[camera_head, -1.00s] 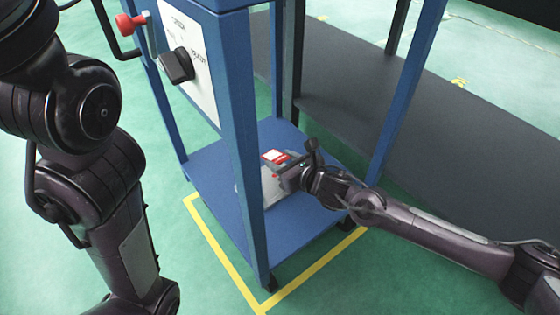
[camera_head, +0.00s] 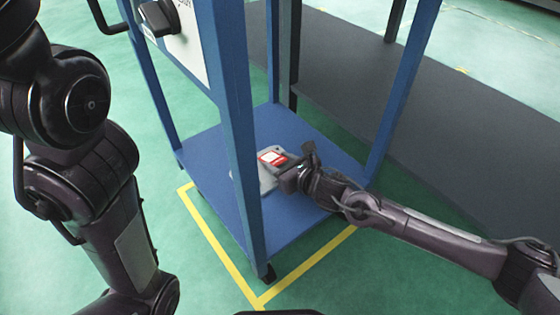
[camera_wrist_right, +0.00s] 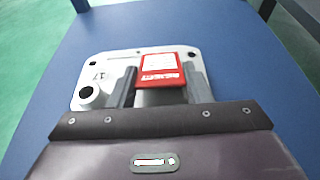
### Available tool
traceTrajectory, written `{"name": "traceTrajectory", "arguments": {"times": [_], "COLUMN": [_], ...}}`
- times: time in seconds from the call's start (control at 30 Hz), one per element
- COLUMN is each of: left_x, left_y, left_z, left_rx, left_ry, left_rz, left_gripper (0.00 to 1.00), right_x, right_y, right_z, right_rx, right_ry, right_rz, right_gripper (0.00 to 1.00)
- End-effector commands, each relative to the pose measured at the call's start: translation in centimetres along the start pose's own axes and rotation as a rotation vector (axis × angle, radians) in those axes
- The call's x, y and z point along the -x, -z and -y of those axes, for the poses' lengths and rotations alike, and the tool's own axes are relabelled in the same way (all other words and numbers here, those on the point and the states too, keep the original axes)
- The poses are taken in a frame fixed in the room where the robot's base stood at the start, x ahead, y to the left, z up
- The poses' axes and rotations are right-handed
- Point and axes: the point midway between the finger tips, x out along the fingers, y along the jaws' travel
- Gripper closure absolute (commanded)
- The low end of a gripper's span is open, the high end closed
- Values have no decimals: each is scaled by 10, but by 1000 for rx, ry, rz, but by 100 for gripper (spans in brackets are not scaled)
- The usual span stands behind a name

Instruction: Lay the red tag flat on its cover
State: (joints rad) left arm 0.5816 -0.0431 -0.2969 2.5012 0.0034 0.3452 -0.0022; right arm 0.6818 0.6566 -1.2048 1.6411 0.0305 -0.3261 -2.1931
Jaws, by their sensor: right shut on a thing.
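The cover is a light grey metal plate (camera_wrist_right: 98,66) lying on the blue lower shelf; part of it shows in the head view (camera_head: 266,181), partly behind a cart post. The red tag (camera_wrist_right: 162,70) has a white label and shows in the head view (camera_head: 272,157). My right gripper (camera_wrist_right: 161,82) is shut on the tag's near end, its fingers on either side. The tag is over the cover, roughly level; I cannot tell whether it touches. In the head view my right gripper (camera_head: 282,173) reaches in from the right. My left arm shows, but its gripper does not.
The lower shelf (camera_head: 210,152) is bare around the cover. A dark grey platform (camera_head: 440,130) lies behind.

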Motion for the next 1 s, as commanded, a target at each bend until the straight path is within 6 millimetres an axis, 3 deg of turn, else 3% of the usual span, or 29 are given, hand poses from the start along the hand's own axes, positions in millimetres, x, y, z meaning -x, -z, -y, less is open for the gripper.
{"name": "traceTrajectory", "arguments": {"times": [0.17, 0.2, 0.4, 0.73, 1.0], "left_x": [0, 0, 0, -5, -33], "left_y": [0, 0, 0, -2, -10], "left_z": [0, 0, 0, 1, 4], "left_rx": [0, 0, 0, 0, 0], "left_ry": [0, 0, 0, 0, 0], "left_rz": [0, 0, -1, 0, 0], "left_gripper": [64, 64, 64, 64, 64], "right_x": [0, 0, 0, 6, 51], "right_y": [0, 0, -1, -2, -4], "right_z": [0, 0, 0, 0, 0], "right_rx": [0, 0, 0, 0, 0], "right_ry": [0, 0, 0, 0, -1], "right_rz": [1, 1, 1, 0, -3], "right_gripper": [77, 54, 30, 30, 30]}}
